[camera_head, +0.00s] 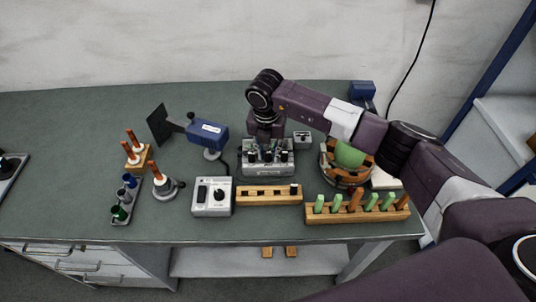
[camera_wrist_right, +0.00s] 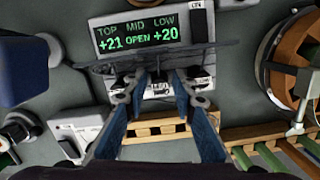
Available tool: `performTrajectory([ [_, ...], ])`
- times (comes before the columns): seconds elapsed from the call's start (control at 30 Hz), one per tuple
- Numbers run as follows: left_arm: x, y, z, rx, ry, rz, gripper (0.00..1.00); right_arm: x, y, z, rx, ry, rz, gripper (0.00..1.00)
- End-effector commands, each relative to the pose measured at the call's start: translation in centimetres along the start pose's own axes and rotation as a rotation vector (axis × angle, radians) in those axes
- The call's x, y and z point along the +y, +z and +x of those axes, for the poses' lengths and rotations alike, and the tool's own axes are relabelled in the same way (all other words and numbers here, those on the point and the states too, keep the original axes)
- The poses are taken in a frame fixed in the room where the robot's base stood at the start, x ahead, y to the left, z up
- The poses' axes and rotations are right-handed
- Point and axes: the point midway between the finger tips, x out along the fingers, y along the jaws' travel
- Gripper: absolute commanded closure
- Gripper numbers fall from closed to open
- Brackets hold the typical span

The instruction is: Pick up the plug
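A grey box (camera_head: 267,170) holds several small dark plug-like pieces in a row on its top. I cannot tell for sure which piece is the plug. In the right wrist view the box's green display (camera_wrist_right: 150,37) reads +21, OPEN, +20 under TOP, MID, LOW. My right gripper (camera_head: 265,143) points down over this box. In the right wrist view its blue fingers (camera_wrist_right: 160,92) stand apart, with the middle of the box's row seen between them. Nothing is clearly held. A slotted wooden rack (camera_head: 262,196) with a dark piece at its right end lies in front. My left gripper is out of view.
A grey control box (camera_head: 212,197) stands left of the rack. A wooden rack of green and brown handles (camera_head: 357,213) and a round wooden holder (camera_head: 345,170) are to the right. A blue device (camera_head: 207,133) and wooden-handled tools (camera_head: 160,181) are left.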

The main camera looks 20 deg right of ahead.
Motion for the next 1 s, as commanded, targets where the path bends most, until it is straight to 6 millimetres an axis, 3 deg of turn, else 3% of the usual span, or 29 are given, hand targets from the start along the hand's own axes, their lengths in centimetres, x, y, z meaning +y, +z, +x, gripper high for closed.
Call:
performTrajectory([
  [0.2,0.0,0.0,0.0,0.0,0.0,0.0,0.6,0.0,0.0,0.1,0.0,0.001,0.0,0.76],
  [0.43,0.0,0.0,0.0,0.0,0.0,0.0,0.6,0.0,0.0,0.1,0.0,0.001,0.0,1.0],
  [0.77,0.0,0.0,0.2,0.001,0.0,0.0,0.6,0.0,0.1,-0.3,-0.001,0.001,0.0,1.0],
  [1.0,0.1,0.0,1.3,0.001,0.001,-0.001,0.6,0.0,0.5,-2.9,-0.004,0.003,0.0,1.0],
])
